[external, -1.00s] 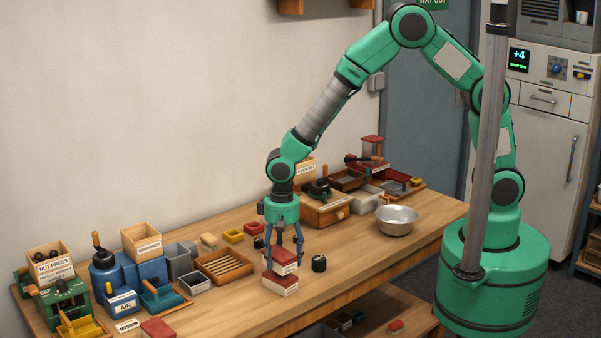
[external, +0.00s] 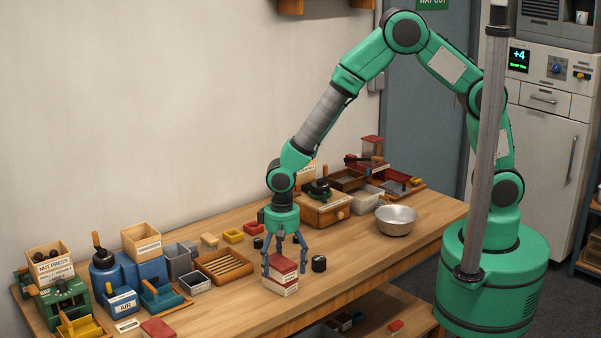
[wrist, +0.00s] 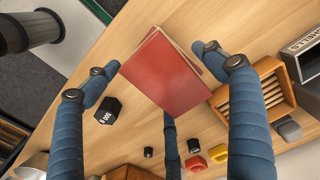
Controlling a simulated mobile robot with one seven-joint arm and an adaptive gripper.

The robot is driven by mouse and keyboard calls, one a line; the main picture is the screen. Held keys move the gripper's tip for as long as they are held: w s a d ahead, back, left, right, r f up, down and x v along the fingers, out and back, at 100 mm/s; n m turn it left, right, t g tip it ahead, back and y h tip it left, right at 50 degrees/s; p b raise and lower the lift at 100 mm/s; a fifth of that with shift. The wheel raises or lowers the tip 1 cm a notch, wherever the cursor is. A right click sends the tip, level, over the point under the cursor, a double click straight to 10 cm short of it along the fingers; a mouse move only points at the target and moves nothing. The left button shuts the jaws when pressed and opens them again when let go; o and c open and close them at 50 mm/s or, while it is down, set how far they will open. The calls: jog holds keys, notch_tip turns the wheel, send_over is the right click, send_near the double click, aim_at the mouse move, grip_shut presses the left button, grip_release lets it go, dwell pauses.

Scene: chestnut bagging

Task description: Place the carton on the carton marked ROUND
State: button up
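A red-topped carton (external: 283,264) with pale sides sits on top of a similar carton (external: 280,286) near the table's front edge. In the wrist view, the upper carton's red top (wrist: 166,75) covers most of the lower one, and a sliver of an edge shows beside it, slightly turned. My gripper (external: 285,256) is just above and around the stack. Its blue fingers are spread wide in the wrist view (wrist: 163,85), and the carton lies between them, seemingly apart from them. The lettering on the cartons is too small to read.
A black weight (external: 319,263) stands close right of the stack. A slatted wooden tray (external: 224,266) is to the left, and a metal bowl (external: 396,220) to the right. Another red-topped carton (external: 157,329) lies at the front left. The wood table (external: 345,256) is clear right of the weight.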

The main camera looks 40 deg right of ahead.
aim_at(283, 259)
notch_tip(283, 259, up, 12)
jog(key=p, duration=0.1)
jog(key=shift+r, duration=0.15)
dwell(0.6)
dwell(0.5)
dwell(0.4)
